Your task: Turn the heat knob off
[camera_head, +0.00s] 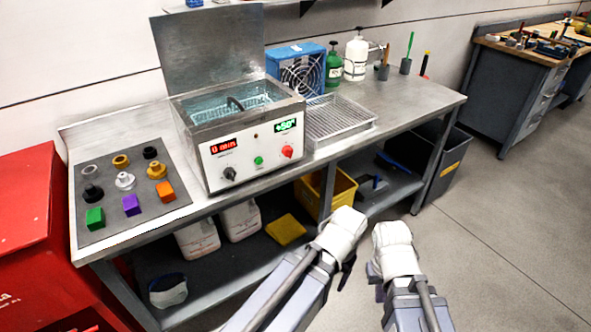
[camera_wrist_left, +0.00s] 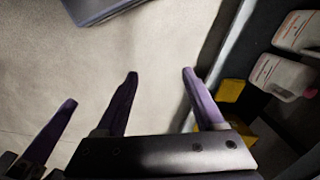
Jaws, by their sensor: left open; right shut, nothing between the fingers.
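A silver ultrasonic-type bath (camera_head: 240,125) stands on the metal bench with its lid up. Its white front panel carries a red knob (camera_head: 287,151) under a green display and a black knob (camera_head: 229,173) under a red display. The labels are too small to read, so which knob is heat is not certain; the green display looks like a temperature. My left gripper, seen in the left wrist view (camera_wrist_left: 160,73), is open and empty over the floor. My right gripper (camera_head: 375,272) is shut and empty. Both are in front of the bench, well away from the knobs.
A mat (camera_head: 133,218) with several small parts lies on the bench left of the bath. A wire basket (camera_head: 338,118) sits right of it, with a blue fan (camera_head: 296,68) behind. The right-hand floor is clear.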

